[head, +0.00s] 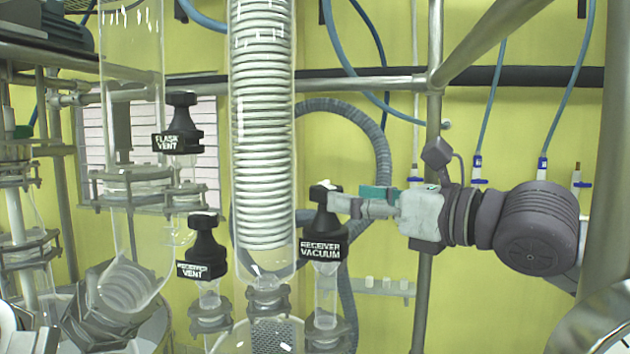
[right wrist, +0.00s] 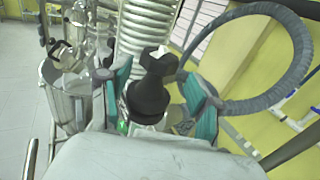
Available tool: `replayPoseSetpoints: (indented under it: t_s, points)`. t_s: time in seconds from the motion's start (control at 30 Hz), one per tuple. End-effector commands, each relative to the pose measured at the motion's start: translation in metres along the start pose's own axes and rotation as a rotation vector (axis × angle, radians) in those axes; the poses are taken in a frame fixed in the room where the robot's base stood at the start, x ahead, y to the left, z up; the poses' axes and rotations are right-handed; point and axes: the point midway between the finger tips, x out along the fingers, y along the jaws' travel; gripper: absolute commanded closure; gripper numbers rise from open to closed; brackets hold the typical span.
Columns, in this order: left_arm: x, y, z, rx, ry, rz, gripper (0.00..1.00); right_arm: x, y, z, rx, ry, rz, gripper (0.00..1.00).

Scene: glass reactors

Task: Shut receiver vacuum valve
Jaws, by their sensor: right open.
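The receiver vacuum valve (head: 322,237) is a black knob with a white label, on a clear glass stem right of the coiled condenser (head: 262,150) in the head view. My right gripper (head: 345,203) reaches it from the right, its fingers at the knob's upper part. In the right wrist view the knob (right wrist: 150,92) stands between the two teal-padded fingers of the gripper (right wrist: 160,105), which are apart. I cannot tell whether either finger touches it.
The receiver vent valve (head: 203,250) and the flask vent valve (head: 181,125) are similar black knobs to the left. Steel rails and a post (head: 432,120) stand close to my right arm. A grey corrugated hose (head: 375,140) curves behind the valve.

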Motion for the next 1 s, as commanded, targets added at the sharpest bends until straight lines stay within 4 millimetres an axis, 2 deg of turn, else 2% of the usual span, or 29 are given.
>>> replayPoseSetpoints:
  t_s: [0.03,0.2,0.4,0.53,0.8,0.83,1.0]
  points:
    - [-0.009,-0.001,0.000,0.000,-0.001,-0.001,0.60,0.013,0.001,0.004,0.004,0.002,0.004,0.37]
    - [-0.022,-0.002,-0.001,0.000,-0.002,-0.002,0.60,0.047,0.001,0.004,0.005,0.000,0.003,0.37]
    - [-0.031,-0.002,-0.001,0.000,-0.003,-0.002,0.60,0.073,0.000,0.002,0.004,0.000,0.001,0.37]
    - [-0.033,-0.002,-0.001,0.001,-0.003,-0.002,0.60,0.080,0.000,0.001,0.002,-0.001,0.000,0.37]
    - [-0.033,-0.001,-0.001,0.002,-0.003,-0.001,0.60,0.081,-0.001,0.000,0.002,-0.001,-0.001,0.37]
    - [-0.033,-0.001,-0.001,0.002,-0.003,-0.001,0.60,0.081,-0.001,0.000,0.002,-0.001,-0.001,0.38]
    - [-0.033,-0.001,-0.001,0.002,-0.003,0.000,0.60,0.081,-0.001,0.000,0.002,-0.001,-0.001,0.67]
